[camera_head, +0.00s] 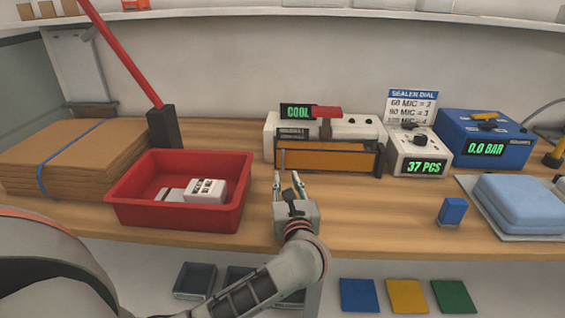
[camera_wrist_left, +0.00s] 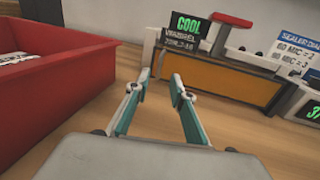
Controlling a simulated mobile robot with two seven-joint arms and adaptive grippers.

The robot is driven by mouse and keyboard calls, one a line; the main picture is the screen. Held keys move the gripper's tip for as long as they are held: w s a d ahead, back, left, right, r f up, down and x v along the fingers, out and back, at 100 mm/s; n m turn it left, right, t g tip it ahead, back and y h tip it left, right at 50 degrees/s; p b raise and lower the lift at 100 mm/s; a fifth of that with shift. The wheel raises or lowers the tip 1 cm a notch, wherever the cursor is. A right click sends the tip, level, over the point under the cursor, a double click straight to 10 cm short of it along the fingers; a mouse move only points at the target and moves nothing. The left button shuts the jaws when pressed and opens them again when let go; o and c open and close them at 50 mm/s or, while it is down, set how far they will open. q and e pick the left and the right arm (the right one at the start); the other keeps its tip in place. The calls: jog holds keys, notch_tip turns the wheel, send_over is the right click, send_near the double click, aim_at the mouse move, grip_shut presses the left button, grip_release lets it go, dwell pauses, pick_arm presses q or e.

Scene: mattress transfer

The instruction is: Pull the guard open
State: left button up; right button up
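The guard (camera_head: 330,159) is an orange panel in a dark frame on the front of the white sealer (camera_head: 357,130), whose display reads COOL. The guard stands upright across the sealer's front. It also shows in the left wrist view (camera_wrist_left: 230,78). A small grey upright piece, perhaps a handle, shows near its left end. My left gripper (camera_head: 288,178) is just in front of the guard's left part, with its fingers pointing at it. The fingers are apart with nothing visible between them; I cannot see contact with the guard. My right gripper is not in view.
A red tray (camera_head: 125,207) with white items stands left of my left gripper. Stacked cardboard (camera_head: 75,150) lies farther left. A counter box (camera_head: 418,165), a blue pump box (camera_head: 485,140), a blue block (camera_head: 453,210) and a blue folded pad (camera_head: 520,200) stand right. Bare wood (camera_head: 370,220) lies front centre.

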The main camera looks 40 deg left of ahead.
aim_at(282, 163)
pick_arm(q)
jog(key=x, duration=0.7)
jog(key=shift+w+a+b, duration=0.15)
jog(key=shift+b, duration=0.15)
grip_shut()
